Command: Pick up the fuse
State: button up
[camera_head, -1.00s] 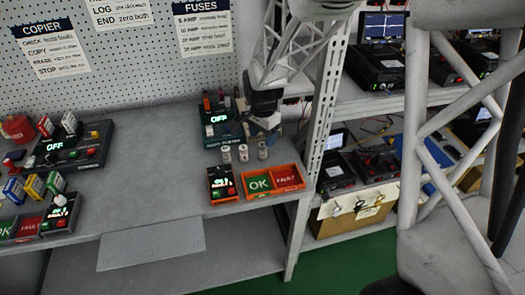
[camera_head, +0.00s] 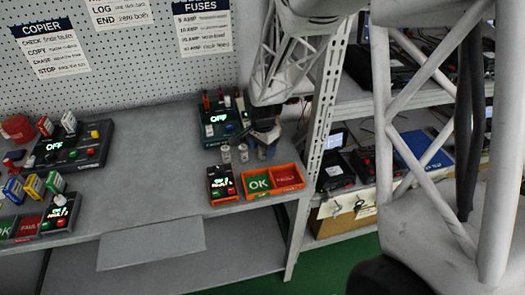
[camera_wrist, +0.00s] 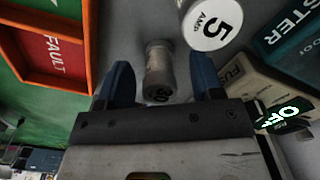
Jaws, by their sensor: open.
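Small pale cylindrical fuses stand on the bench in the head view, one at the left (camera_head: 225,153) and one beside it (camera_head: 243,152). A third spot near my gripper (camera_head: 266,136) is mostly hidden by it. In the wrist view, my gripper (camera_wrist: 162,66) is open, with a blue finger on each side of a grey fuse (camera_wrist: 158,62) whose end seems to read "30". No finger visibly touches it. A white fuse marked "5 AMP" (camera_wrist: 210,22) stands just beyond the right finger.
An orange tray (camera_head: 262,193) with green OK and red FAULT compartments sits in front of the fuses. A small display unit (camera_head: 221,184) is left of it. A tester marked OFF (camera_head: 215,128) stands behind. A shelf post (camera_head: 318,130) rises close on the right.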

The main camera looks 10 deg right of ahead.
jog(key=shift+f, duration=0.5)
jog(key=c, duration=1)
jog(key=shift+r, duration=0.15)
jog(key=shift+r, duration=1.45)
jog(key=shift+s+r, duration=0.25)
jog(key=shift+s, duration=0.05)
jog(key=s, duration=0.5)
jog(key=s+r, duration=0.1)
jog(key=s, duration=0.9)
jog(key=shift+s+d+r, duration=0.15)
